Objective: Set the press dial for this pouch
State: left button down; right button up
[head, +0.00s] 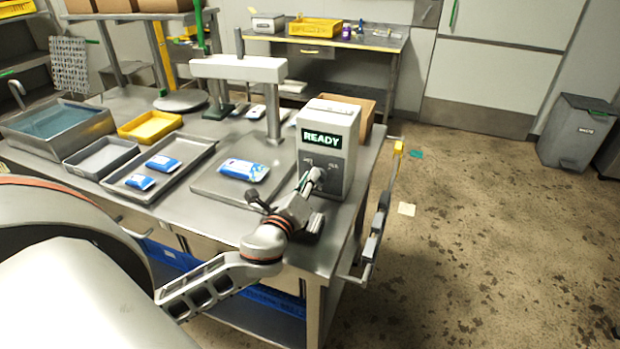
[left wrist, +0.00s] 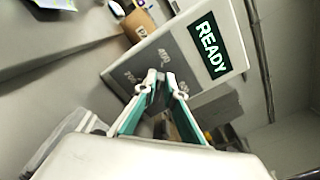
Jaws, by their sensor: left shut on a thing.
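The press control box (head: 345,125) stands at the table's right end, with a lit green READY display (head: 322,139). READY also shows on the box in the left wrist view (left wrist: 211,45). My left gripper (head: 314,178) is at the lower front of the box, below the display. In the left wrist view its fingertips (left wrist: 163,84) are shut on the dark press dial (left wrist: 157,98), which they largely hide. The dial's setting cannot be read. A blue and white pouch (head: 243,171) lies flat on the press plate (head: 208,181). My right gripper is not in view.
Left of the plate are a grey tray (head: 197,161) with two smaller pouches, a yellow tray (head: 150,126) and a water basin (head: 78,128). The press frame (head: 238,69) rises behind the plate. A cardboard box (head: 365,106) stands behind the control box. Right floor is mostly clear.

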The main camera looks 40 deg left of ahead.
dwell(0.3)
pick_arm(q)
jog(key=c, duration=2.1)
grip_release()
jog(key=shift+c, duration=0.2)
jog(key=shift+s, duration=0.1)
jog(key=v, duration=1.1)
jog(key=shift+s, duration=0.4)
jog(key=shift+f, duration=0.1)
